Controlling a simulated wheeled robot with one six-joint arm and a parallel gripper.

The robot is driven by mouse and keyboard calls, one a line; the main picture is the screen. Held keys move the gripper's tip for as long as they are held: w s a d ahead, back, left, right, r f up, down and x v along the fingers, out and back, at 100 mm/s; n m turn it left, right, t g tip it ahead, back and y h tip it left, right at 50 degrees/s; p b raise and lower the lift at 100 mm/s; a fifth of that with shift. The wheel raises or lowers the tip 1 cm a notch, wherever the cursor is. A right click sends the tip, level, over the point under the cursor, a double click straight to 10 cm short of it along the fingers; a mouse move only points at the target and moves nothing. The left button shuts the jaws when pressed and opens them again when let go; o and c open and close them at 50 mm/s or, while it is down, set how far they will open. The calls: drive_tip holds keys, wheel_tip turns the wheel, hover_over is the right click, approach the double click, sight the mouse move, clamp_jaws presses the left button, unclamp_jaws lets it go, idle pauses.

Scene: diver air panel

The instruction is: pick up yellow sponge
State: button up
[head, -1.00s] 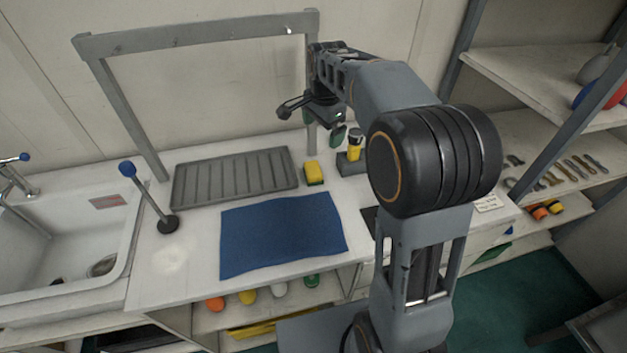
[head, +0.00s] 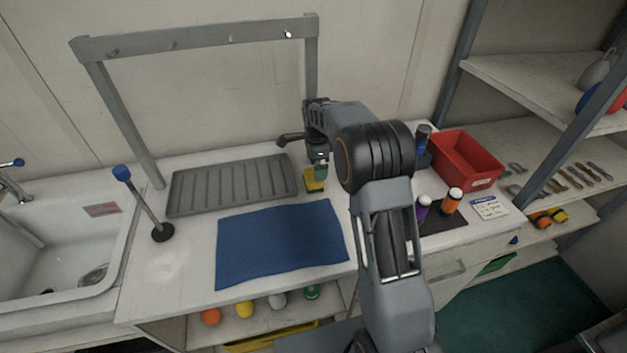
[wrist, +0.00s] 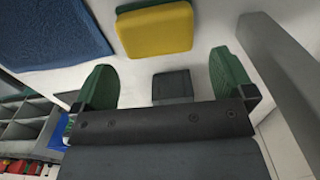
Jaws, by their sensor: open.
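The yellow sponge (head: 311,184) lies on the white counter, just right of the grey ribbed drain tray (head: 232,186) and above the blue mat's right corner. In the wrist view the sponge (wrist: 155,30) shows its yellow side, with a dark layer along its upper edge. My gripper (wrist: 165,85) is open and empty, its two green fingertips spread apart, with the sponge beyond and between them. In the head view my gripper (head: 320,168) is right above the sponge and hides part of it. I cannot tell the exact height between them.
A blue mat (head: 280,245) lies in front. A grey frame (head: 200,36) with hooks stands behind the tray. A blue-topped rod (head: 140,202) stands by the sink. Bottles (head: 452,200) and a red bin (head: 466,158) are on the right. A small grey block (wrist: 172,86) shows between the fingers.

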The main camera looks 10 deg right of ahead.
drive_tip(key=shift+s+f+p, duration=0.15)
drive_tip(key=shift+f+p, duration=0.25)
drive_tip(key=shift+f, duration=2.4)
drive_tip(key=c, duration=0.6)
drive_tip(key=shift+r, duration=0.15)
drive_tip(key=shift+c, duration=0.2)
drive_tip(key=shift+r, duration=0.65)
drive_tip(key=s+a+r+b, duration=0.2)
drive_tip(key=s+a+r, duration=0.5)
drive_tip(key=s+r, duration=0.4)
drive_tip(key=shift+s+r+b, duration=0.25)
drive_tip(key=shift+s+b, duration=0.05)
drive_tip(key=shift+s, duration=0.2)
